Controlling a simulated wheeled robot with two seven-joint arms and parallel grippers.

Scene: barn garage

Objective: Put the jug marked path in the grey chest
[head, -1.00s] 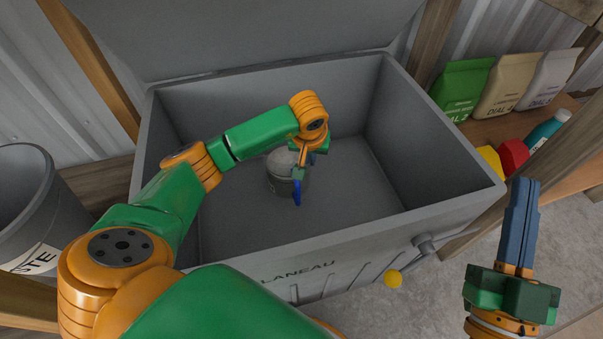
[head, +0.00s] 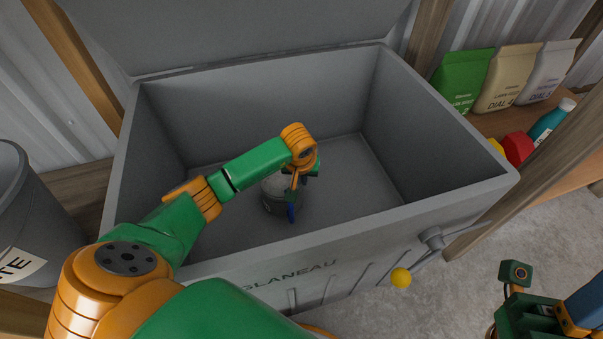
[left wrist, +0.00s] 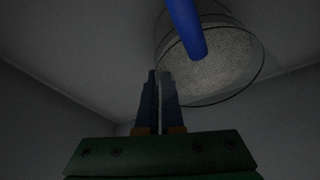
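The grey chest (head: 305,262) stands open in front of me with its lid raised. A grey jug (head: 273,197) is inside the chest, near the middle; no lettering on it is readable. It also shows in the left wrist view (left wrist: 212,75), see-through at the edge with speckled grey matter and a bright blue strip across it. My left gripper (head: 292,203) reaches down inside the chest at the jug. In the left wrist view its fingers (left wrist: 158,90) are nearly together on the jug's thin wall. My right gripper (head: 570,315) is partly cut off at the lower right, outside the chest.
A grey bin (head: 35,225) stands at the left. Green, tan and grey bags (head: 510,80), a teal bottle (head: 550,122) and a red item (head: 518,148) sit on a wooden shelf at the right. The chest floor around the jug is clear.

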